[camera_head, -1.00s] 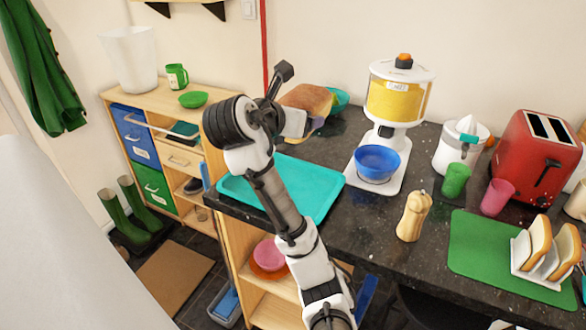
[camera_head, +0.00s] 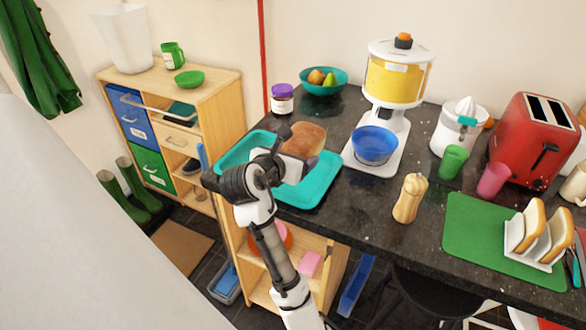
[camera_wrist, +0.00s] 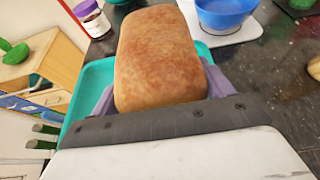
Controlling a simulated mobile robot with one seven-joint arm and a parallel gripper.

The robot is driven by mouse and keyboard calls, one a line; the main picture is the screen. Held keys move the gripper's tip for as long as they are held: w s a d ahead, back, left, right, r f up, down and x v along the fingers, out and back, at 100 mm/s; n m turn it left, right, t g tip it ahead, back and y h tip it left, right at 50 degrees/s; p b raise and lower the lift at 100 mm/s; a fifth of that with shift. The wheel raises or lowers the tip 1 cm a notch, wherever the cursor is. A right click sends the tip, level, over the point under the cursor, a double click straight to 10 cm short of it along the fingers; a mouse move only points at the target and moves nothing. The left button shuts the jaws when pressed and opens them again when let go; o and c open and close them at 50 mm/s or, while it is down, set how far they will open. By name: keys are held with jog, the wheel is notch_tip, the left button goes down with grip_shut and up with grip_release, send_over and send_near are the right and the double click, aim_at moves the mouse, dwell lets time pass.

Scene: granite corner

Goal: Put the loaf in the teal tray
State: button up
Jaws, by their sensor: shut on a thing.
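The brown loaf (camera_head: 303,140) is over the teal tray (camera_head: 322,183) in the head view. My gripper (camera_head: 298,165) is shut on the loaf's near end. In the wrist view the loaf (camera_wrist: 160,58) fills the middle, with purple finger pads (camera_wrist: 217,82) at its sides. The teal tray (camera_wrist: 93,82) shows below and around the loaf there. I cannot tell whether the loaf's underside touches the tray floor. My arm hides the tray's near middle part.
A jar with a purple lid (camera_head: 282,98) and a teal fruit bowl (camera_head: 324,82) stand behind the tray. A dispenser with a blue bowl (camera_head: 374,145) stands to its right.

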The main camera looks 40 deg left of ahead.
jog(key=shift+f, duration=2.2)
jog(key=shift+f, duration=0.1)
jog(key=shift+f, duration=0.15)
jog(key=o, duration=1.1)
jog(key=shift+c, duration=0.2)
